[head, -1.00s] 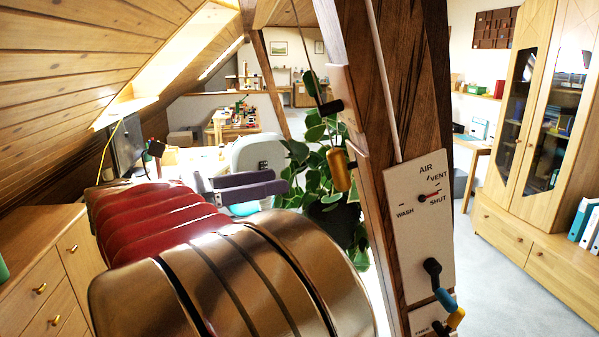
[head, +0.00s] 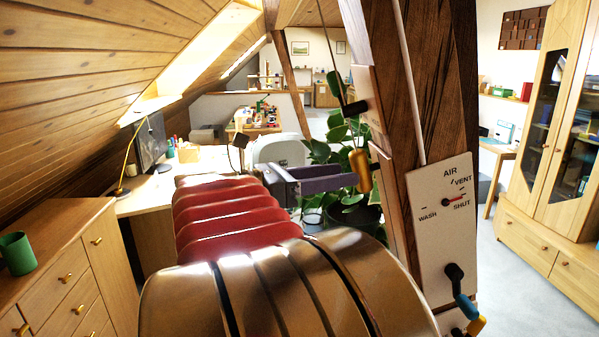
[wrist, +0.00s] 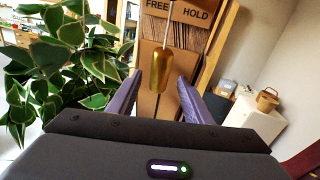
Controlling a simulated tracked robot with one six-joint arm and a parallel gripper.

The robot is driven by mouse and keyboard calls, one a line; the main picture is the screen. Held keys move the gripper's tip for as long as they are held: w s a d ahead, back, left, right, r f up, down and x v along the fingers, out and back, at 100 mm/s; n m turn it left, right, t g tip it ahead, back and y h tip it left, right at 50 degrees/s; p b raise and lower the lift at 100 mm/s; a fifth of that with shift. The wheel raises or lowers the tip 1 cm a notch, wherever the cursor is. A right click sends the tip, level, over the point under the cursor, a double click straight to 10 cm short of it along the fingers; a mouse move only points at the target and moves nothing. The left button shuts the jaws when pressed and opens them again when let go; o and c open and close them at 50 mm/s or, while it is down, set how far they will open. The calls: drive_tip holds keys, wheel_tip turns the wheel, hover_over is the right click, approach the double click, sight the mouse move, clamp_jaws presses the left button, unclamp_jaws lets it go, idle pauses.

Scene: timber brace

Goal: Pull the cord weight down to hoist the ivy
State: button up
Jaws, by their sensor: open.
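The golden-yellow cord weight (head: 361,171) hangs beside the dark timber post in the head view. In the wrist view the weight (wrist: 158,72) hangs upright from a thin cord, in line with the gap between my fingers. My gripper (head: 350,182) has purple fingers and is open, with its tips close to the weight. In the wrist view my gripper (wrist: 160,80) shows a finger on each side of the weight; I cannot tell how far the weight lies between them. The leafy ivy (head: 345,135) hangs behind the weight, and its leaves (wrist: 75,65) fill the left of the wrist view.
A FREE/HOLD label (wrist: 176,10) is above the weight. A desk (head: 150,195) and drawers (head: 70,265) stand left.

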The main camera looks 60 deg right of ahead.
sight(353, 169)
drive_tip(key=shift+x, duration=2.1)
drive_tip(key=shift+c, duration=0.3)
drive_tip(key=shift+a, duration=0.1)
clamp_jaws()
